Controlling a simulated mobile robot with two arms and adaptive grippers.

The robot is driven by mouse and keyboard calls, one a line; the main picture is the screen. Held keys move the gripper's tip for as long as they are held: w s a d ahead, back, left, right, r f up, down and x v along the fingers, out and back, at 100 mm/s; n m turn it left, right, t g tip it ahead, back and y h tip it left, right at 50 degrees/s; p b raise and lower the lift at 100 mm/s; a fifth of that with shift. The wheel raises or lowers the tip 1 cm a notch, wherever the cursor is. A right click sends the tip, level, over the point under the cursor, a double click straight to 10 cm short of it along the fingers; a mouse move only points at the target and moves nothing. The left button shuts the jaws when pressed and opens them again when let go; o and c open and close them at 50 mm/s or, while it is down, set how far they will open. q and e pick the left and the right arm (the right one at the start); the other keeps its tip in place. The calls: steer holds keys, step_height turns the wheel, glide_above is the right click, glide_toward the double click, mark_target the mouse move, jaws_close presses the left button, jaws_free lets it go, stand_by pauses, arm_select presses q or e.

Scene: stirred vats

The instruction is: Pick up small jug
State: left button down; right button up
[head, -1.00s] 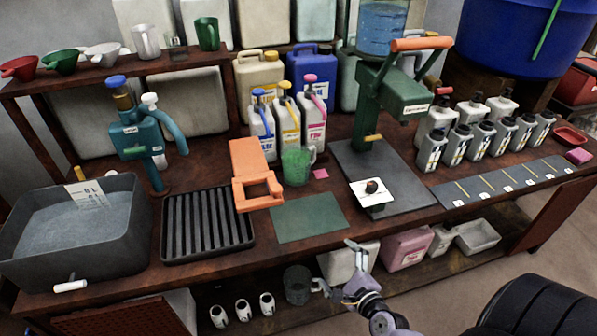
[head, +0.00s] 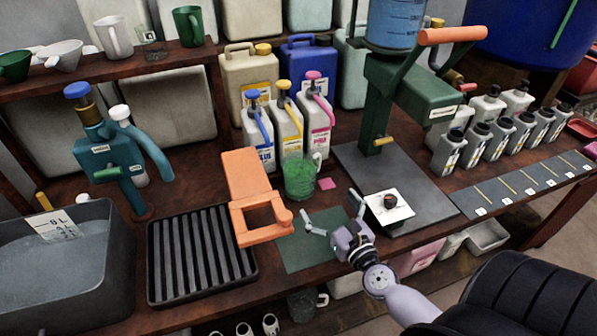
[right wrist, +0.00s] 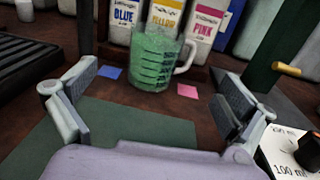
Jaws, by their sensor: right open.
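A small clear jug (head: 299,178) with green contents and a handle on its right stands upright on the bench, in front of the jerrycans. In the right wrist view the jug (right wrist: 152,62) stands ahead, between and beyond my fingers, with scale marks on its side. My right gripper (head: 332,212) is open and empty over the green mat (head: 300,252), on the near side of the jug and apart from it. In the right wrist view the two fingers of the gripper (right wrist: 158,82) are spread wide. My left gripper is not in view.
An orange stand (head: 247,187) is left of the jug. A green press (head: 378,120) on a dark plate and a white 100 ml card (head: 402,213) are to the right. Blue, yellow and pink labelled jerrycans (head: 287,125) stand close behind. A ribbed black tray (head: 190,280) lies left.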

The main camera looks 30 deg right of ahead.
mark_target(308, 177)
steer(key=w, duration=0.1)
steer(key=w+p, duration=0.1)
steer(key=w, duration=0.2)
steer(key=shift+w+d+r, duration=0.3)
steer(key=shift+w+r, duration=0.05)
steer(key=shift+r, duration=0.05)
steer(key=w, duration=0.4)
steer(key=shift+w+d+f+p, duration=0.2)
steer(key=shift+w+d+p, duration=0.1)
steer(key=shift+d+p, duration=0.1)
steer(key=shift+w, duration=0.8)
steer(key=w, duration=0.4)
steer(key=shift+w+d+r+p, duration=0.15)
steer(key=shift+d+r+p, duration=0.1)
steer(key=shift+p, duration=0.15)
steer(key=shift+w, duration=0.3)
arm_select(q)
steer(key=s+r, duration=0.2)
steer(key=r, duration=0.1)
arm_select(e)
steer(key=c, duration=1.7)
